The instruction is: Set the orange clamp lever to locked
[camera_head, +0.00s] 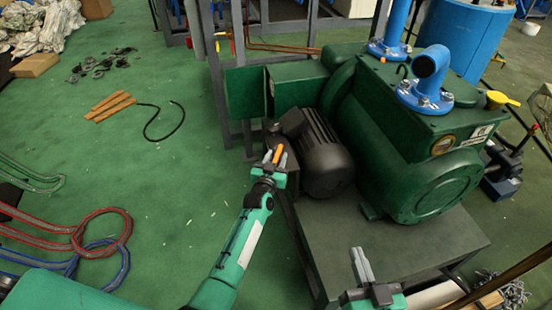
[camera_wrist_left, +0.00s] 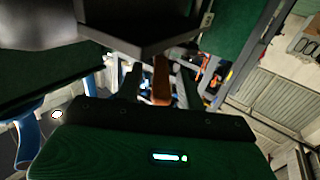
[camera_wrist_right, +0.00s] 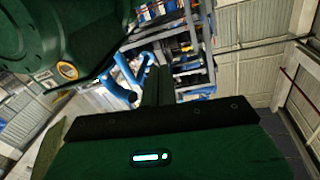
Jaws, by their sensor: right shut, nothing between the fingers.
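The orange clamp lever (camera_head: 278,153) is a small, narrow bar at the near left end of the black motor, beside the green pump. My left gripper (camera_head: 275,158) is at the lever, with one finger on each side of it. In the left wrist view the lever (camera_wrist_left: 161,82) stands between the two spread fingers (camera_wrist_left: 158,86), with gaps seen on both sides. The lever's base and pivot are hidden. My right gripper (camera_head: 361,268) is shut and empty over the front of the dark stand; its closed fingers (camera_wrist_right: 158,86) show in the right wrist view.
The green pump (camera_head: 410,130) and black motor (camera_head: 322,155) stand on a dark table (camera_head: 390,255) right of my left gripper. Blue pipe fittings (camera_head: 430,75) rise from the pump. Hoses (camera_head: 105,232) lie at the left. The green floor between is mostly clear.

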